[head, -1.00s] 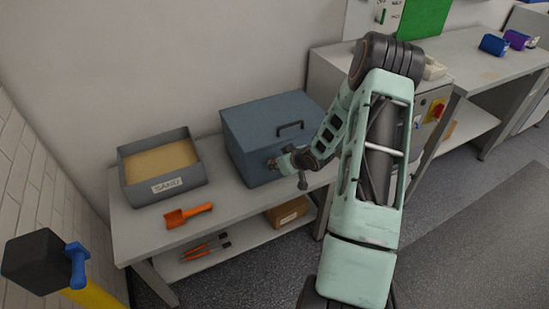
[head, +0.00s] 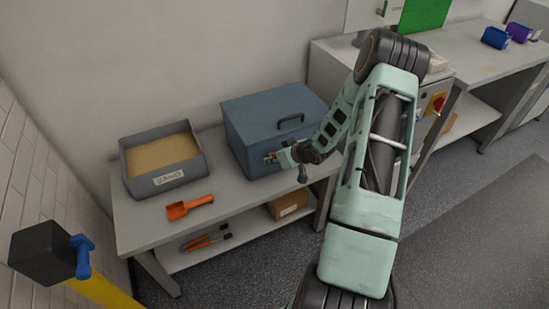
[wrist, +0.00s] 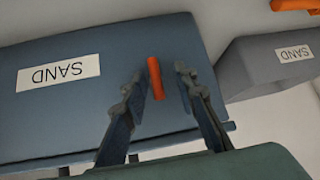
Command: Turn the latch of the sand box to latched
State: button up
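The sand box is a closed blue-grey box (head: 255,118) with a dark handle on its lid, standing on the bench; its front with a white SAND label fills much of the wrist view (wrist: 100,75). Its orange latch (wrist: 155,78) is a short bar on that front, upright in the wrist view. My gripper (wrist: 161,72) is open, with one finger on each side of the latch. A gap shows on the right; on the left the finger is very close, and I cannot tell whether it touches. In the head view my gripper (head: 276,157) is at the box front.
An open grey tray of sand (head: 168,178), labelled SAND, stands left of the box. An orange scoop (head: 188,207) lies before it. Orange-handled tools (head: 205,242) and a cardboard box (head: 288,205) are on the lower shelf. A blue-black thing on a yellow post (head: 45,255) is at left.

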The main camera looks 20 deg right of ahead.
jog(key=shift+d, duration=0.1)
jog(key=v, duration=1.2)
